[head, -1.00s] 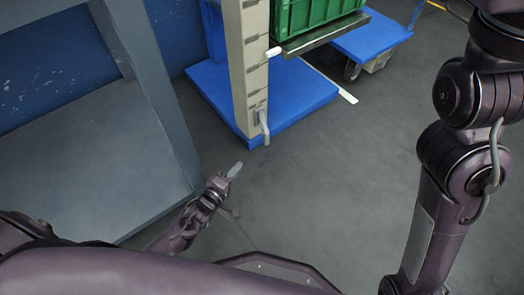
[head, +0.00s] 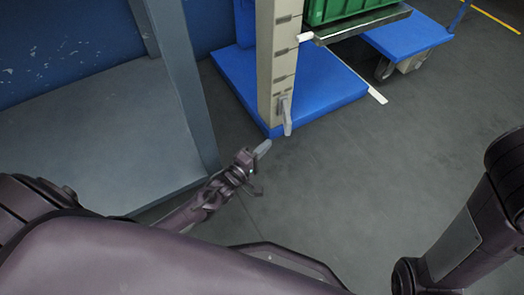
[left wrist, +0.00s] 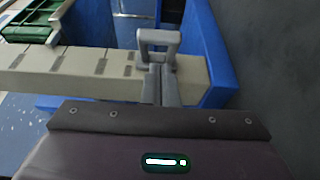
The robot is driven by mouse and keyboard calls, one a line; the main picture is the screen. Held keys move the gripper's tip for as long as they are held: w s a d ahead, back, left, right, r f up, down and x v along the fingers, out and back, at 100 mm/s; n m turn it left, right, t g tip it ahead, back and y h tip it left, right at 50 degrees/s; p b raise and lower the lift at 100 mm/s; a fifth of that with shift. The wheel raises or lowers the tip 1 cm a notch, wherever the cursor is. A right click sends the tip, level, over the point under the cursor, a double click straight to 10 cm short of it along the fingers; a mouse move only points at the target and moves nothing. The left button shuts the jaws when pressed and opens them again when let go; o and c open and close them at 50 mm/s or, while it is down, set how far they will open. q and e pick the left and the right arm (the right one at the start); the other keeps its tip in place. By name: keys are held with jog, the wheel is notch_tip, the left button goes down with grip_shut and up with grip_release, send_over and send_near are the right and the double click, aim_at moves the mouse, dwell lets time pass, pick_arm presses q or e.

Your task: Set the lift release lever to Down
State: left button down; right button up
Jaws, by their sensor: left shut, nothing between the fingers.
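The lift release lever (head: 287,118) is a grey handle low on the lift's beige column (head: 283,55), near the blue base. In the head view its bar hangs roughly upright; I cannot tell its setting. In the left wrist view the lever (left wrist: 158,37) shows as a grey loop just beyond my fingertips. My left gripper (head: 264,146) is shut and empty, just below and left of the lever. Its closed fingers show in the left wrist view (left wrist: 161,80), overlapping the lever's lower part, so contact is unclear. My right gripper is out of frame.
The lift's blue base (head: 325,95) spreads around the column's foot. A green crate (head: 335,8) sits on the lift's platform, and a blue cart (head: 410,38) stands behind. Open floor (head: 400,165) lies to the right.

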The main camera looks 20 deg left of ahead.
aim_at(286, 117)
pick_arm(q)
jog(key=b+x, duration=0.3)
jog(key=x, duration=0.3)
jog(key=shift+w, duration=0.2)
